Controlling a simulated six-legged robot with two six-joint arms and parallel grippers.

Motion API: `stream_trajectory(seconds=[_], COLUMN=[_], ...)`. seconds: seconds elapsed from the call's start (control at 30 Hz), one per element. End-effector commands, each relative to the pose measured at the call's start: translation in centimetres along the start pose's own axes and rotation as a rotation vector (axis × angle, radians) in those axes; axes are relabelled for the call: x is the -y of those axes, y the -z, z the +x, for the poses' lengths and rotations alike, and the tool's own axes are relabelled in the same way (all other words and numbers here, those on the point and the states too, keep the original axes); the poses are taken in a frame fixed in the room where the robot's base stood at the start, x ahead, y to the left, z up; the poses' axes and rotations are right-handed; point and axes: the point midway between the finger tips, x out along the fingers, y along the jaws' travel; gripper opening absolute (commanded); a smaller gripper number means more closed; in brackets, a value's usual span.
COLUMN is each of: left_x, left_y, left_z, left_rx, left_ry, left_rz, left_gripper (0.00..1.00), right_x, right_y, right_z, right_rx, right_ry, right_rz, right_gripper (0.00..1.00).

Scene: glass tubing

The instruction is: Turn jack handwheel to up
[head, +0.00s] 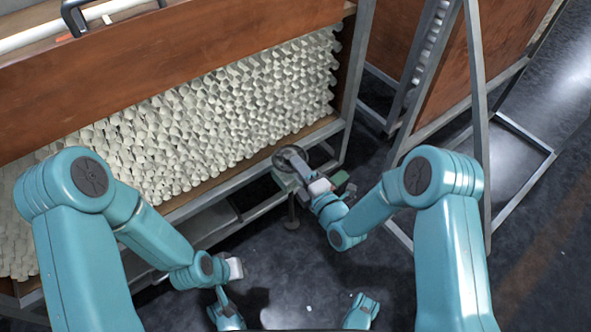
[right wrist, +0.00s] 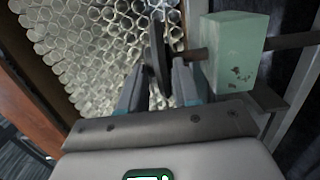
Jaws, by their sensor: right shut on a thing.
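The jack handwheel (head: 322,150) is a dark ring at the lower right corner of the frame that holds the glass tubes. My right gripper (head: 293,160) is at its rim. In the right wrist view the handwheel (right wrist: 157,50) shows nearly edge-on, with its rim between the two fingers of my right gripper (right wrist: 157,88), which is shut on it. A pale green block (right wrist: 236,50) sits on the shaft beside the wheel. My left gripper (head: 235,268) is low at the front, away from the wheel, and its jaws are not clear.
A stack of glass tubes (head: 200,125) fills the wood-sided metal frame behind the wheel. A second metal frame with a brown panel (head: 465,70) stands at the right, its slanted post near my right arm. Dark floor (head: 290,265) lies open below the wheel.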

Motion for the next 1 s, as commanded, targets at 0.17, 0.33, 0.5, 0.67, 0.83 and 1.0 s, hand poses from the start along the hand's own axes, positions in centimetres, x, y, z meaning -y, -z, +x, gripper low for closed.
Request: stream_trajectory(seconds=[0.17, 0.33, 0.5, 0.67, 0.83, 1.0], left_x=[0.0, 0.0, 0.0, 0.0, 0.0, 0.0], left_y=[0.0, 0.0, 0.0, 0.0, 0.0, 0.0], left_z=[0.0, 0.0, 0.0, 0.0, 0.0, 0.0], left_rx=[0.000, 0.000, 0.000, 0.000, 0.000, 0.000], left_ry=[0.000, 0.000, 0.000, 0.000, 0.000, 0.000], left_rz=[0.000, 0.000, 0.000, 0.000, 0.000, 0.000], left_gripper=[0.00, 0.00, 0.00, 0.00, 0.00, 0.00], right_x=[-0.1, -0.1, 0.0, 0.0, 0.1, 0.1], right_y=[-1.2, -1.9, -2.5, -2.9, -3.3, -3.5], right_z=[0.2, 0.4, 0.7, 1.1, 1.5, 1.9], right_rx=[-0.160, -0.323, -0.486, -0.639, -0.786, -0.885], right_ry=[-0.005, -0.004, -0.002, -0.002, 0.000, -0.001], right_rz=[-0.006, -0.008, -0.008, -0.009, -0.006, -0.005], right_gripper=[0.01, 0.01, 0.01, 0.01, 0.01, 0.01])
